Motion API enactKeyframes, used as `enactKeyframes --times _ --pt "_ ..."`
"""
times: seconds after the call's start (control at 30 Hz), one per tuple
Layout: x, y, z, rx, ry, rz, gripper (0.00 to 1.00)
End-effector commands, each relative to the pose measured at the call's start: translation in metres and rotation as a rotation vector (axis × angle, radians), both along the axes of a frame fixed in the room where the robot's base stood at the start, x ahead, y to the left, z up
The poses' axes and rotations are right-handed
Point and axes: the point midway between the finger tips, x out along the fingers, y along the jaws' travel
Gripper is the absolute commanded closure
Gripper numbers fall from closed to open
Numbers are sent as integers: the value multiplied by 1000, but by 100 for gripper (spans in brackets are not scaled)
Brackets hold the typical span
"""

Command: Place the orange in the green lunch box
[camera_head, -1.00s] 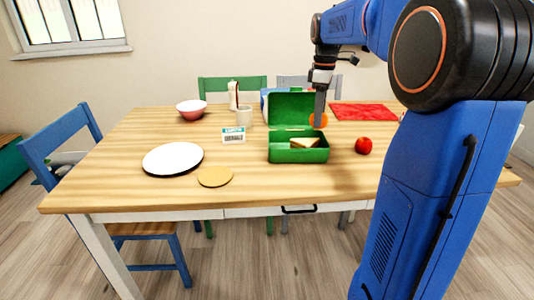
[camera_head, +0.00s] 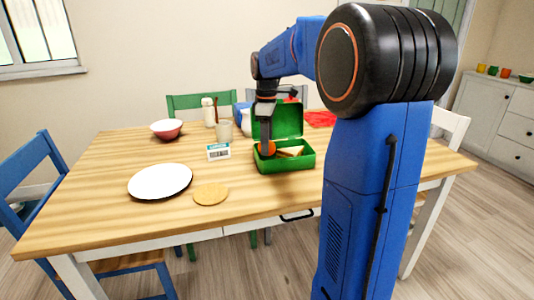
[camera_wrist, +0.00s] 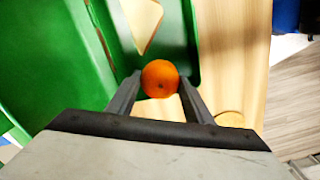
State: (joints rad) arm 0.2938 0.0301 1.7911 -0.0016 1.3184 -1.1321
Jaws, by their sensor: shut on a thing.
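The orange (camera_head: 267,147) is between the fingers of my gripper (camera_head: 264,150), which points down at the left part of the green lunch box (camera_head: 290,164). The lunch box is open, its lid standing up at the back. A sandwich (camera_head: 291,151) lies in it, right of the orange. In the wrist view my gripper (camera_wrist: 160,82) has a finger on each side of the orange (camera_wrist: 160,76), with green lunch box walls (camera_wrist: 60,55) around and a piece of sandwich (camera_wrist: 142,20) beyond. I cannot tell whether the orange touches the box floor.
A small digital clock (camera_head: 219,152), a beige cup (camera_head: 225,131), a white plate (camera_head: 160,181) and a round tan coaster (camera_head: 211,194) are left of the box. My arm hides the table's right part.

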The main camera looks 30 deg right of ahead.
Motion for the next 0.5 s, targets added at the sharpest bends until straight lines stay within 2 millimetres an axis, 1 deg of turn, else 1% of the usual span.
enactKeyframes --times 0.13,0.33,0.4,0.5 --pt "0 0 -9 0 1 0 77" --pt "-1 0 -34 1 1 0 77" --pt "0 0 -38 0 0 0 77" --pt "0 0 -39 -1 -1 0 77"
